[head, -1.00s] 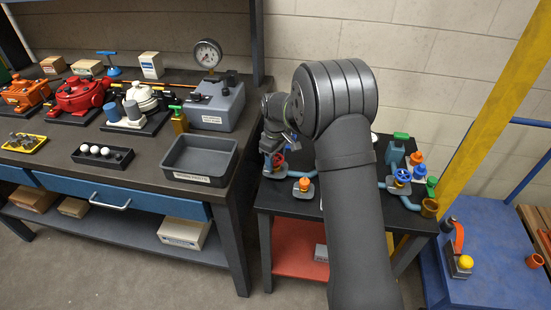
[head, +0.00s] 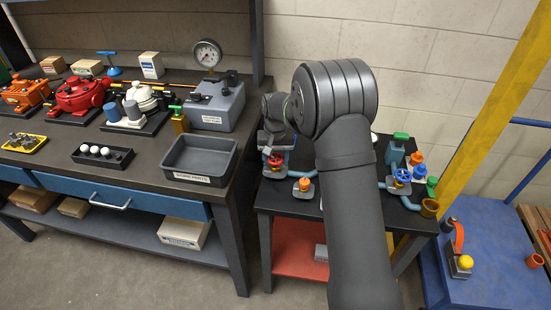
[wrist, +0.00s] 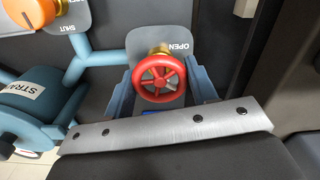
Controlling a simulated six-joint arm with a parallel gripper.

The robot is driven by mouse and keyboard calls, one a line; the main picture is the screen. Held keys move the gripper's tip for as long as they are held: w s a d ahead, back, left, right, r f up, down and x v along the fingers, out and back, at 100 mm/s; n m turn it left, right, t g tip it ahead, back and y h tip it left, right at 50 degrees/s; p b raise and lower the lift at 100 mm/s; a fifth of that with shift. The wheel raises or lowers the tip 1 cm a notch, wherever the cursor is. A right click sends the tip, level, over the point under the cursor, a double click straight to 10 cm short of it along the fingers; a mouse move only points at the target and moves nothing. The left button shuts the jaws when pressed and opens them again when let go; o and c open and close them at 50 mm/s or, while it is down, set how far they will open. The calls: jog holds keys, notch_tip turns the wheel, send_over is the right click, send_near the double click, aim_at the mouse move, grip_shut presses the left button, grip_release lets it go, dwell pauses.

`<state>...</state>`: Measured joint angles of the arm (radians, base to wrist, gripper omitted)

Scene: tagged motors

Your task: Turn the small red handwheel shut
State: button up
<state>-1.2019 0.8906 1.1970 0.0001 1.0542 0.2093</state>
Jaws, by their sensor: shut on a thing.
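The small red handwheel (wrist: 158,80) sits on a brass stem in front of a grey plate (wrist: 174,42) marked OPEN, which reads upside down in the wrist view. In the head view the handwheel (head: 274,161) is at the left of the low black table. My gripper (wrist: 160,86) has one blue-grey finger on each side of the wheel and is shut on it. The exact contact at the rim is hard to see.
An orange knob (head: 304,184) stands close by; its plate (wrist: 72,18) reads SHUT in the wrist view. A blue handwheel (head: 402,176) and several coloured fittings are at the table's right. A workbench with a grey tray (head: 190,170) stands to the left.

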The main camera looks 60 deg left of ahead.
aim_at(276, 158)
jog(key=m, duration=0.5)
jog(key=shift+m, duration=0.3)
jog(key=m, duration=0.5)
jog(key=shift+m, duration=0.3)
jog(key=o, duration=1)
notch_tip(276, 158, up, 18)
jog(key=shift+f, duration=0.25)
jog(key=shift+f, duration=0.1)
notch_tip(276, 158, down, 17)
jog(key=shift+f, duration=0.15)
dwell(0.4)
